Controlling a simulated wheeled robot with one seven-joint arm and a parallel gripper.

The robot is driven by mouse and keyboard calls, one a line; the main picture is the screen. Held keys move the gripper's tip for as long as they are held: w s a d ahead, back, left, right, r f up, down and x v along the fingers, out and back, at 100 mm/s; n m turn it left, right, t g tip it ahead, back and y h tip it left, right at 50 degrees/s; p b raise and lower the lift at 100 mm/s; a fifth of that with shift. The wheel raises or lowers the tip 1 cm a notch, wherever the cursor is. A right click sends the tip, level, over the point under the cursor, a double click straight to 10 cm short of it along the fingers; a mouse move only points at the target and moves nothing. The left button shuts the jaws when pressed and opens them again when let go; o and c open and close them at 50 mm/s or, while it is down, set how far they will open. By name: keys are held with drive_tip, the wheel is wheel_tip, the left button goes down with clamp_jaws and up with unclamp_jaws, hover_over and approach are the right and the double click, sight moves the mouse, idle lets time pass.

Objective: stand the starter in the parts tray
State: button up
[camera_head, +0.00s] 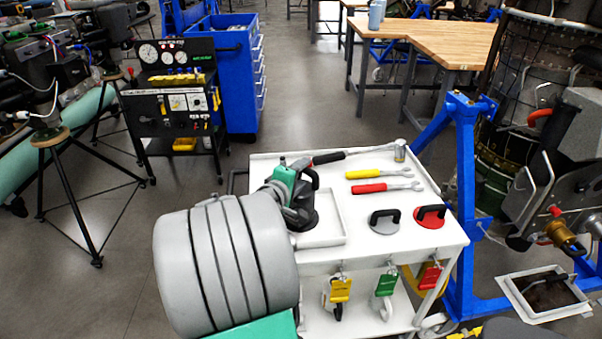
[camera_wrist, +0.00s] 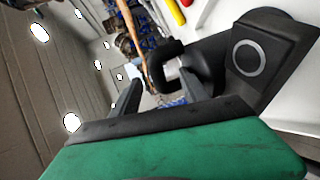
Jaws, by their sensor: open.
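A black part with a looped handle, which I take for the starter (camera_head: 303,217), appears upright at the left side of the white parts tray (camera_head: 338,212) in the head view. My arm hides much of that side, so its exact contact with the tray floor is unclear. My green-bodied gripper (camera_head: 292,190) is right at the part's upper end. In the wrist view my gripper (camera_wrist: 163,88) is open, its dark fingers on either side of the black handle (camera_wrist: 162,62). The dark body with a pale ring (camera_wrist: 246,58) shows to the right.
A blue stand (camera_head: 463,190) borders the cart's right side.

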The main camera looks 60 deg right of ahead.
drive_tip(key=shift+r, duration=0.1)
drive_tip(key=shift+w+a+r, duration=0.1)
drive_tip(key=shift+a+r, duration=0.15)
drive_tip(key=shift+a, duration=0.25)
drive_tip(key=shift+p+v, duration=0.7)
drive_tip(key=shift+v, duration=2.3)
drive_tip(key=shift+f, duration=0.1)
